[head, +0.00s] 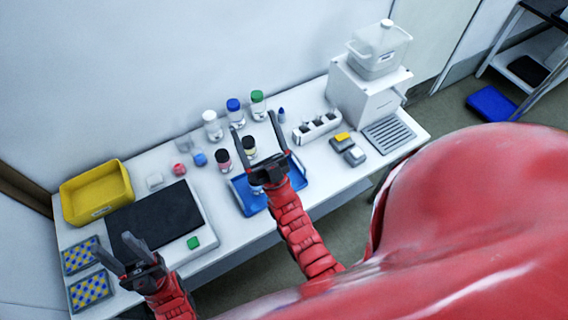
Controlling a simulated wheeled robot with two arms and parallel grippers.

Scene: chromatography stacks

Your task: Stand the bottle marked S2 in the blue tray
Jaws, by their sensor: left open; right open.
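The blue tray (240,197) lies on the white bench near its front edge, partly hidden behind my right gripper. Several capped bottles stand behind it: a white-capped one (212,127), a blue-capped one (235,115), a green-capped one (258,106), a red-and-dark one (223,161) and a dark-and-cream one (249,147). Their markings are too small to read, so I cannot tell which is S2. My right gripper (255,121) is open over the tray, its fingers seen either side of the dark-and-cream bottle. My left gripper (112,242) is open at the bench's left end.
A yellow bin (97,193), a black-topped flat unit (155,217) and blue-yellow racks (88,288) fill the left. A white block with holes (316,128), a grey grate (388,134) and a white unit with a jug (378,48) stand right.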

